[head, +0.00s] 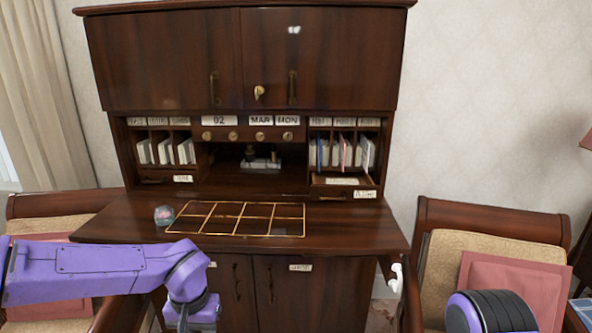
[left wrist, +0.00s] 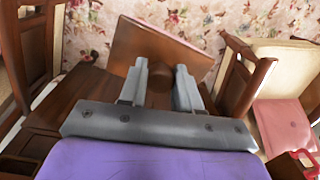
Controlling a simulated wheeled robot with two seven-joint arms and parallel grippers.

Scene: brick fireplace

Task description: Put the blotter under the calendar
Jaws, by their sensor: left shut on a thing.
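The calendar (head: 260,120) is a row of white cards reading 02, MAR and MON, set in the desk hutch below the upper doors. An open cubby (head: 225,160) lies beneath it, with a dark stand inside. My left gripper (head: 190,325) hangs low at the desk's front edge, its fingertips cut off by the picture's bottom. In the left wrist view my left gripper (left wrist: 160,90) is shut on a brown rounded knob. The knob seems to belong to the flat wooden blotter (left wrist: 150,45) beyond the fingers. My right gripper is out of view.
A gold grid (head: 240,219) lies on the desktop (head: 340,230), with a glass paperweight (head: 164,215) at its left. Pigeonholes with envelopes flank the cubby. A chair (head: 490,240) with a pink cushion stands at right, another chair (head: 60,205) at left.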

